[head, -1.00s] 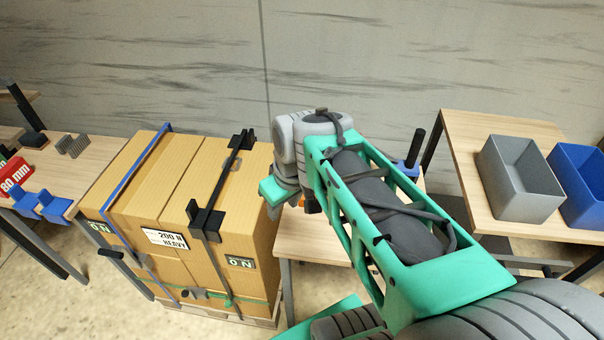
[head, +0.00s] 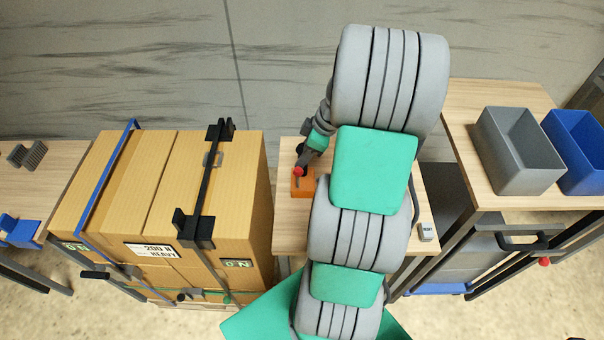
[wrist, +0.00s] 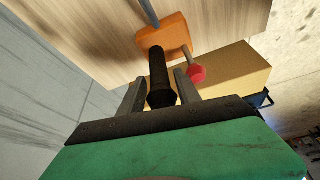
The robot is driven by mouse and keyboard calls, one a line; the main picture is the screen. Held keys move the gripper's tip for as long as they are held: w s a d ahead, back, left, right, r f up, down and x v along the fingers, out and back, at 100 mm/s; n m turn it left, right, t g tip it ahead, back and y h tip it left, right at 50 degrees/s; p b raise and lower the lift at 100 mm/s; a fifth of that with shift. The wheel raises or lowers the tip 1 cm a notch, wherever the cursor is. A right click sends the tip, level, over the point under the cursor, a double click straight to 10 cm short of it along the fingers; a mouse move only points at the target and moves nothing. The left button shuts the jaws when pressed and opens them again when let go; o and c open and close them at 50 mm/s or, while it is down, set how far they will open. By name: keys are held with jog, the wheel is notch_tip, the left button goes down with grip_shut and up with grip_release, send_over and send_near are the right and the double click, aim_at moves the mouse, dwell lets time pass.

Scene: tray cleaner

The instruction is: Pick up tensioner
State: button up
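The tensioner has an orange body (head: 303,184), a black handle and a red knob, and stands on the small wooden table between the boxes and my arm. In the wrist view its orange body (wrist: 165,36) is ahead of my gripper, with the black handle (wrist: 159,75) pointing toward the palm and the red knob to the right. My gripper (wrist: 159,88) is open, one finger on each side of the handle, with visible gaps. In the head view my gripper (head: 304,158) is small and partly hidden, just by the tensioner.
Strapped cardboard boxes (head: 160,190) on a pallet stand close left of the small table (head: 289,235). A grey bin (head: 515,155) and a blue bin (head: 578,150) sit on the right table. A small labelled block (head: 427,232) is at the small table's right edge.

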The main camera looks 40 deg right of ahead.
jog(key=shift+w+a+f, duration=0.1)
jog(key=shift+f, duration=0.4)
jog(key=shift+c, duration=0.4)
grip_shut()
dwell(0.5)
jog(key=shift+w+r, duration=0.1)
jog(key=shift+r, duration=0.05)
